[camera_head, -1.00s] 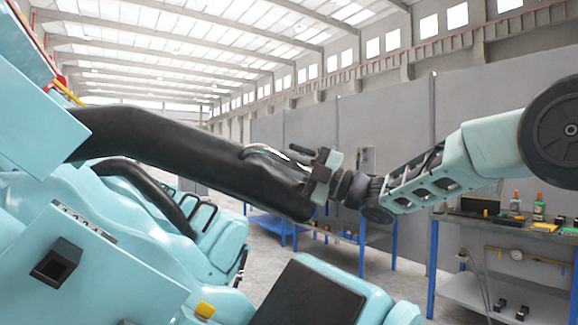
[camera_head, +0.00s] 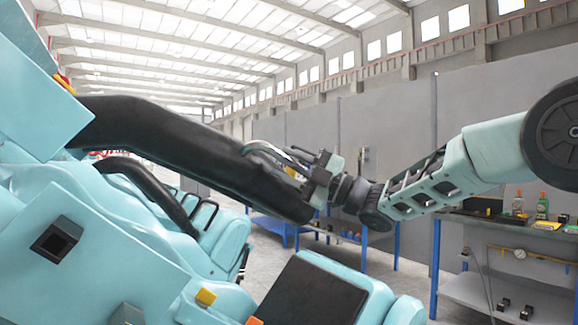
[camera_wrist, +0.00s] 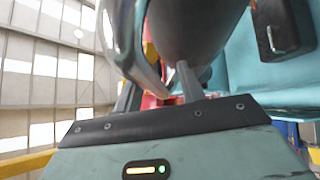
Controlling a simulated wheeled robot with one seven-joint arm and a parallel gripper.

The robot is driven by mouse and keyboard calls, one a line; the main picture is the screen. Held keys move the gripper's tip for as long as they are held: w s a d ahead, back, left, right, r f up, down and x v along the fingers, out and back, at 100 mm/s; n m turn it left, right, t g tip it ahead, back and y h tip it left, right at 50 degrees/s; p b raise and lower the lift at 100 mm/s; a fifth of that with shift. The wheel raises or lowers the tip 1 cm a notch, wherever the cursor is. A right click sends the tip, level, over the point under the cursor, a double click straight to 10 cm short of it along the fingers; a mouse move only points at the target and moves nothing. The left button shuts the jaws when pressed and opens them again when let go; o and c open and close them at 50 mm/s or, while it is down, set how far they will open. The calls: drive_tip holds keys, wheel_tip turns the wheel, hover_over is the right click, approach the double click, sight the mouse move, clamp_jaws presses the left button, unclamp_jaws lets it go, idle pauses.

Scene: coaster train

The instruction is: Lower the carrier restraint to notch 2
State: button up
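The carrier restraint is a thick black padded arm (camera_head: 190,150) running from the upper left down to mid-frame, where its rounded end hangs above the seats. A curved metal handle (camera_head: 262,147) sits on its upper side. My gripper (camera_head: 307,172) is at the restraint's lower end, by the handle. In the wrist view, the two dark fingers (camera_wrist: 157,88) stand apart, with the metal handle (camera_wrist: 125,45) running down between them and the black restraint (camera_wrist: 195,25) just beyond. Whether both fingers press on the handle is not clear. No notch marking is readable.
The turquoise train body (camera_head: 110,240) fills the lower left. A seat with a black pad (camera_head: 310,300) is at the bottom middle. A second black restraint (camera_head: 150,185) lies behind. A blue-legged workbench (camera_head: 434,265) stands at right. Bare floor shows between the train and the benches.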

drive_tip(key=b+v, duration=0.3)
drive_tip(key=v, duration=1.4)
drive_tip(key=shift+d+b, duration=0.2)
drive_tip(key=shift+b, duration=0.15)
drive_tip(key=w+a+f+m+t+h+p, duration=0.15)
drive_tip(key=a+m+t+h+p, duration=0.25)
drive_tip(key=a+m+t+h, duration=0.5)
drive_tip(key=s+d+f+m+g+h+p, duration=0.25)
drive_tip(key=s+f+m+g+h, duration=0.25)
drive_tip(key=s+f+m, duration=0.25)
drive_tip(key=s+d+f+m+g+h+p, duration=0.1)
drive_tip(key=s+f+g+h, duration=0.1)
drive_tip(key=s, duration=0.8)
drive_tip(key=s+d+f+m+g+h+p, duration=0.1)
drive_tip(key=s+f+g, duration=0.4)
drive_tip(key=s, duration=0.5)
drive_tip(key=s+d+f+m+g+h+p, duration=0.2)
drive_tip(key=s+d+f+m+g+h, duration=0.1)
drive_tip(key=s, duration=0.7)
drive_tip(key=shift+d+f+g+h, duration=0.3)
drive_tip(key=shift+f+h, duration=0.2)
drive_tip(key=shift+h, duration=0.1)
